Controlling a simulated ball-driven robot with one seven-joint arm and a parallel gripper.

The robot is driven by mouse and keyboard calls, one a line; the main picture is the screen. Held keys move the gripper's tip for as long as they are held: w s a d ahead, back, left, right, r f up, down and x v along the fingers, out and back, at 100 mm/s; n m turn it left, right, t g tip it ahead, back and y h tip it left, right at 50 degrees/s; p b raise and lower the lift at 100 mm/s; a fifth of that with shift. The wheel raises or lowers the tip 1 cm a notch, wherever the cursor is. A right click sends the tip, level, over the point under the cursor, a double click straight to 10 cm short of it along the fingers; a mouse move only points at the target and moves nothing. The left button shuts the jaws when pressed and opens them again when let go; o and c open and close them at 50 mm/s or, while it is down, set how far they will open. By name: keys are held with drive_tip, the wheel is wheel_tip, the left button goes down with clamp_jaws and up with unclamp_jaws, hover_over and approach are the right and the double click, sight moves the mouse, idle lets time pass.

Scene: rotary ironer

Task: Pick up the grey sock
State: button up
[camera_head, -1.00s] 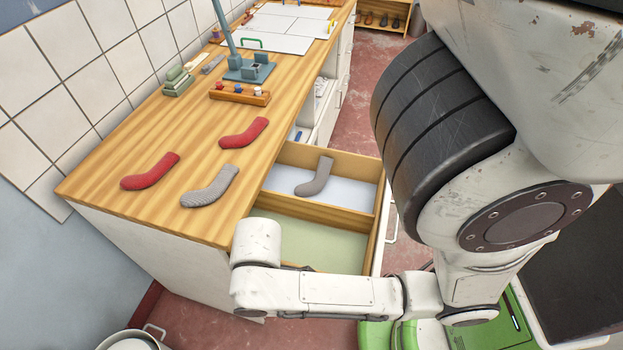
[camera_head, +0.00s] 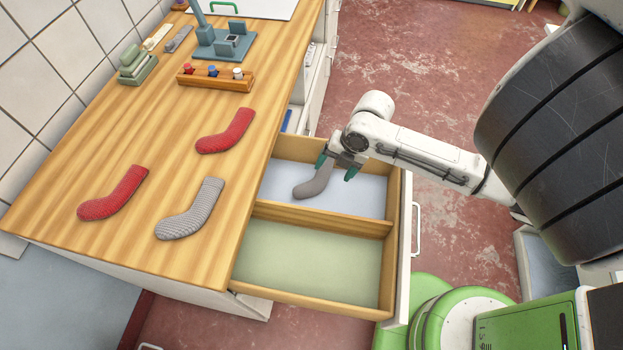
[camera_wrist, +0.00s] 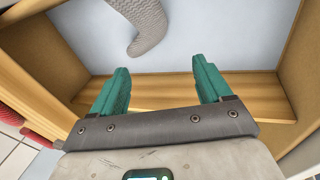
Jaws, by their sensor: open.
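A plain grey sock (camera_head: 314,184) lies in the pale blue back compartment of the open drawer (camera_head: 322,218). In the wrist view the grey sock (camera_wrist: 143,24) is at the top, its top end cut off by the frame edge. My gripper (camera_head: 336,168) is over that compartment, its green fingers apart, with the sock's upper end near them in the head view. In the wrist view my gripper (camera_wrist: 163,68) is open and empty, with the sock beyond its fingertips. A second, ribbed light-grey sock (camera_head: 191,210) lies on the wooden counter.
Two red socks (camera_head: 112,194) (camera_head: 226,132) lie on the counter (camera_head: 150,245). A wooden rack with knobs (camera_head: 215,78) and a blue-grey stand (camera_head: 222,46) are farther back. The green front compartment (camera_head: 310,262) is empty.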

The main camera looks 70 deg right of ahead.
sight(326, 168)
drive_tip(key=d+r+n, duration=0.1)
drive_tip(key=d+n, duration=0.3)
drive_tip(key=d, duration=0.1)
drive_tip(key=p+x, duration=0.1)
drive_tip(key=x, duration=0.9)
drive_tip(key=shift+w+a+p, duration=0.15)
drive_tip(key=shift+w+p, duration=0.1)
drive_tip(key=shift+p, duration=0.1)
drive_tip(key=shift+r, duration=0.1)
drive_tip(key=shift+c, duration=0.4)
drive_tip(key=c, duration=1)
drive_tip(key=shift+r, duration=0.15)
